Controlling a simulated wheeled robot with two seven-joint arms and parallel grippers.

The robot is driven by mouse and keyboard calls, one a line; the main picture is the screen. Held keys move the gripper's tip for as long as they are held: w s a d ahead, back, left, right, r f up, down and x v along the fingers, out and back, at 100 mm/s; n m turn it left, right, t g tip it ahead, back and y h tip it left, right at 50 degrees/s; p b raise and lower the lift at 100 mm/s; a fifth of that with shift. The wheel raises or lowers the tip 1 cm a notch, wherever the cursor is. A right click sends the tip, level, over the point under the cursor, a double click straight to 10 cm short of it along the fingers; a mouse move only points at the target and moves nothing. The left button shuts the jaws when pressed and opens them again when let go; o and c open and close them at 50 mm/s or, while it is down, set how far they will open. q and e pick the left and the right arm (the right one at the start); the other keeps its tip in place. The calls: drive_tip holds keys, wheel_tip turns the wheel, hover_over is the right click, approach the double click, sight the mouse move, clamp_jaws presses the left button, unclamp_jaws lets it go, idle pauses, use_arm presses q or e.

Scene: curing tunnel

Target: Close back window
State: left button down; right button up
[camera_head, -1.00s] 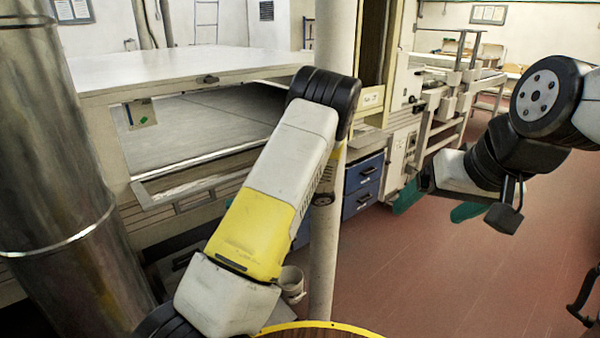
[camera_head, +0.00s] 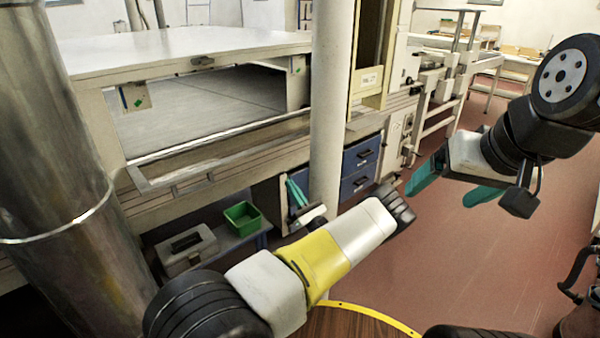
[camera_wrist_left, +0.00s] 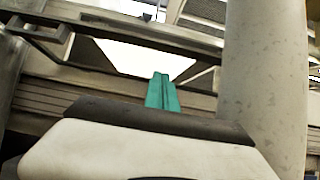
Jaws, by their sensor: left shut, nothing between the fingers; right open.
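The curing tunnel (camera_head: 190,45) is a cream bench-like machine with a white top and a wide dark opening along its front. A metal-framed window panel (camera_head: 215,150) lies tilted along that opening, which stands open; I cannot tell whether this is the back window. My left gripper (camera_head: 297,192) is below the frame's right part, beside the white pole, with its teal fingers together and empty. The fingers also show in the left wrist view (camera_wrist_left: 162,92), pointing up towards the machine's front rails. My right gripper (camera_head: 455,188) is open and empty, in free air at the right.
The white pole (camera_head: 330,110) stands upright close to my left gripper. A large metal pipe (camera_head: 55,190) blocks the left side. Blue drawers (camera_head: 360,170), a green bin (camera_head: 242,217) and a grey toolbox (camera_head: 187,250) are below the machine. The red floor at right is mostly clear.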

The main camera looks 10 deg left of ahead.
sight(272, 147)
use_arm(q)
drive_tip(key=s+d+r+x, duration=0.1)
drive_tip(key=r+x, duration=0.1)
drive_tip(key=x, duration=0.9)
drive_tip(key=shift+d+r, duration=0.15)
